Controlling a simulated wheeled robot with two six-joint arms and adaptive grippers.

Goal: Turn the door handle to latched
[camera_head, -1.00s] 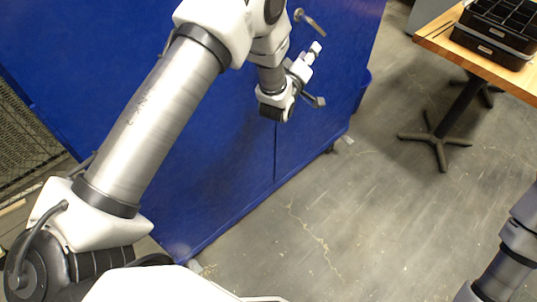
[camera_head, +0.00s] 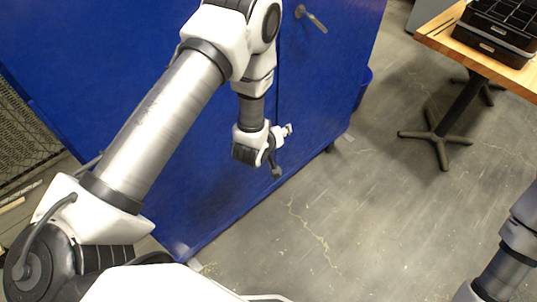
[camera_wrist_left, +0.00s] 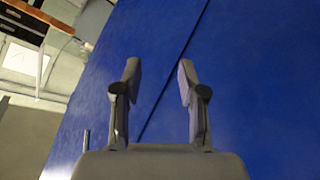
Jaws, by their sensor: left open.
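The door handle (camera_head: 314,22) is a grey lever on the blue cabinet door (camera_head: 330,65), near the top of the head view. Its lever slants down to the right from its round base. My left gripper (camera_head: 282,151) is lower down in front of the blue doors, apart from the handle. In the left wrist view, its two fingers (camera_wrist_left: 157,85) are spread with nothing between them, facing the blue surface and the door seam. A short grey bar (camera_wrist_left: 86,140) shows at lower left there; I cannot tell if it is the handle. My right gripper is out of view.
A wooden table (camera_head: 470,60) with black trays (camera_head: 497,30) stands at the upper right on a dark pedestal foot (camera_head: 438,138). The grey floor (camera_head: 370,220) is clear between the cabinet and the table. A wire mesh panel (camera_head: 25,125) is at the left.

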